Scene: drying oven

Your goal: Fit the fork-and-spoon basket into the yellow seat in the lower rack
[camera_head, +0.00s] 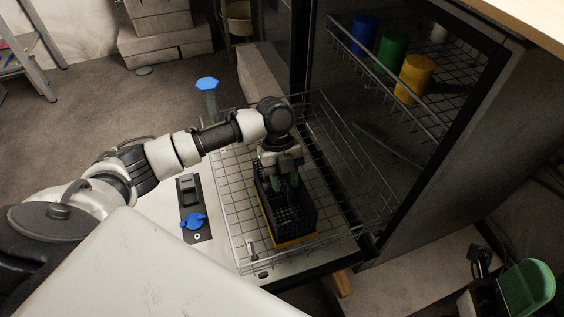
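The fork-and-spoon basket (298,213) is a black slatted box in the pulled-out lower rack (235,205). The yellow seat (298,242) shows as a strip along the basket's lower near edge and left side. The basket is over or in it; I cannot tell whether it is fully down. My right gripper is not seen.
The upper rack holds blue (365,34), green (391,52) and yellow (414,78) cups inside the dark cabinet. A blue knob (193,220) sits on the open door's panel left of the rack. A green object (527,287) stands at lower right.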

